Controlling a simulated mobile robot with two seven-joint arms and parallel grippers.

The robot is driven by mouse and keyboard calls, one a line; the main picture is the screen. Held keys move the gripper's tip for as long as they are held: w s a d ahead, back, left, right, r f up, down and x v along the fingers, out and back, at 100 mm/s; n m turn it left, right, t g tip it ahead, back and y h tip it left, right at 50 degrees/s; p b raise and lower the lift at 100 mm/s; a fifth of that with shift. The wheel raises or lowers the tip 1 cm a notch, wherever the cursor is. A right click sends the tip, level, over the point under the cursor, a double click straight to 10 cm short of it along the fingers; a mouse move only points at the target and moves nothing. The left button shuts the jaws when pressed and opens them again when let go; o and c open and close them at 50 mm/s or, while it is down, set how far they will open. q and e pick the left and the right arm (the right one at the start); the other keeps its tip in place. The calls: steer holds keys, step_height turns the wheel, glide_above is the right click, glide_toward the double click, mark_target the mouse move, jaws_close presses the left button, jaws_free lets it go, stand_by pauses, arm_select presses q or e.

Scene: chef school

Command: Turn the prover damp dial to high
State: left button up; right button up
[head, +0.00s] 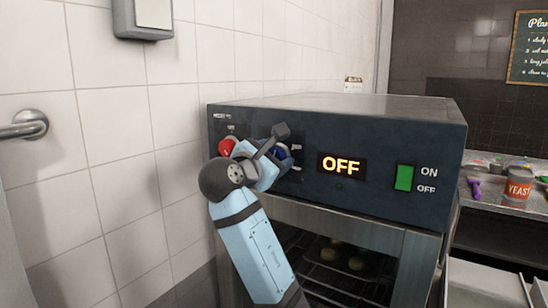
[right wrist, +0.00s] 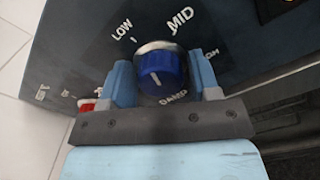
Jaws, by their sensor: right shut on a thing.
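The blue damp dial (head: 281,152) is on the left part of the prover's dark front panel (head: 375,190). In the right wrist view the blue dial (right wrist: 162,70) sits between the two fingers of my right gripper (right wrist: 162,76), which is shut on it. LOW, MID and a partly hidden HIGH label stand around it, with DAMP below. A short white mark shows on the dial's face; I cannot tell which label it points to. In the head view my right gripper (head: 272,150) covers part of the dial. My left gripper is not in view.
A red dial (head: 227,147) sits left of the blue one, close to my gripper. An OFF display (head: 341,166) and a green switch (head: 404,177) are to the right. A tiled wall (head: 110,120) runs along the left. A yeast tub (head: 518,186) stands on the right counter.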

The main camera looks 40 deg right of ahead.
steer(key=m, duration=0.3)
steer(key=m+b, duration=0.1)
steer(key=m, duration=0.1)
steer(key=shift+f+m, duration=0.15)
steer(key=shift+m, duration=0.15)
steer(key=shift+s+m+b, duration=0.1)
steer(key=shift+m+b, duration=0.25)
steer(key=shift+m, duration=0.55)
steer(key=m+b, duration=0.2)
steer(key=m, duration=0.2)
steer(key=shift+f+m, duration=0.15)
steer(key=shift+m, duration=0.15)
steer(key=m+b, duration=0.2)
steer(key=m, duration=0.1)
steer(key=shift+f+m+b, duration=0.1)
steer(key=shift+m+b, duration=0.2)
steer(key=m+b, duration=0.2)
steer(key=m, duration=0.1)
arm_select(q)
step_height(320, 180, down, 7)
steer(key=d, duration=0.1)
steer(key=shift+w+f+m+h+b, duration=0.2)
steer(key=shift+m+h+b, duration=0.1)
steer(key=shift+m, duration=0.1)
arm_select(e)
steer(key=shift+m, duration=0.6)
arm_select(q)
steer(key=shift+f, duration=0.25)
arm_select(e)
steer(key=shift+m, duration=0.3)
